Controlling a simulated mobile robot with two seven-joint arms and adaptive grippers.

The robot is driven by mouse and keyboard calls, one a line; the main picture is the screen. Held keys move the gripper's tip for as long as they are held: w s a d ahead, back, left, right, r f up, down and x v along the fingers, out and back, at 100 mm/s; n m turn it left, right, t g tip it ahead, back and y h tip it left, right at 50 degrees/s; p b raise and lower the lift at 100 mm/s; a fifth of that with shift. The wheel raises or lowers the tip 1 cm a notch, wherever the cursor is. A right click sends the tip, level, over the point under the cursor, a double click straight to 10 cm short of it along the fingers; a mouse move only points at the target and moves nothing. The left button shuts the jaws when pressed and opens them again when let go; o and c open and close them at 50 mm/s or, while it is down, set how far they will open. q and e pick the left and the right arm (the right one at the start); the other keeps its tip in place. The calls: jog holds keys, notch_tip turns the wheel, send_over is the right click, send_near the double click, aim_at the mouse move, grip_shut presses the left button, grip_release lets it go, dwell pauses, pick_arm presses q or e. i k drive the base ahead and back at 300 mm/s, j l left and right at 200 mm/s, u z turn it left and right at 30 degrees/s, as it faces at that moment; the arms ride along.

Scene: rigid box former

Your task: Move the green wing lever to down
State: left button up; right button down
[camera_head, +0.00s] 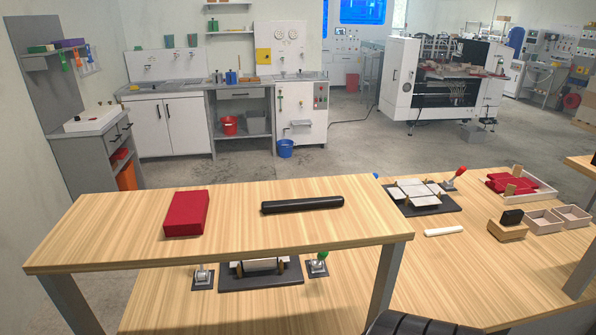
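One lever with a green knob (323,255) stands on a dark base under the raised wooden shelf, at the right of a box former (262,272). The knob is just below the shelf edge and the lever looks raised. I cannot tell which is the wing lever. A lever with a red knob (461,171) leans up at the second former's right. Neither of my grippers is in view.
The raised shelf (110,231) covers part of the front former and holds a red box (186,213) and a black bar (302,204). A white stick (443,232), a wooden block with a black top (508,225) and small trays (545,222) lie on the table's right.

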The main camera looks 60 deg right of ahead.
aim_at(322, 256)
jog(key=k+l, duration=0.2)
jog(key=l, duration=0.2)
jog(key=k+l, duration=0.2)
jog(key=l, duration=0.15)
jog(key=k+l, duration=0.25)
jog(key=l, duration=0.15)
jog(key=k+l+z, duration=0.1)
jog(key=l, duration=0.3)
jog(key=k+l, duration=0.5)
jog(key=l, duration=0.3)
jog(key=k+l, duration=0.15)
jog(key=l, duration=0.25)
jog(key=z, duration=0.45)
jog(key=j+z, duration=0.4)
jog(key=k+j+z, duration=0.1)
jog(key=j+z, duration=0.35)
jog(key=k+j+z, duration=0.15)
jog(key=j+z, duration=0.25)
jog(key=k+j+z, duration=0.25)
jog(key=j+z, duration=0.15)
jog(key=j, duration=0.15)
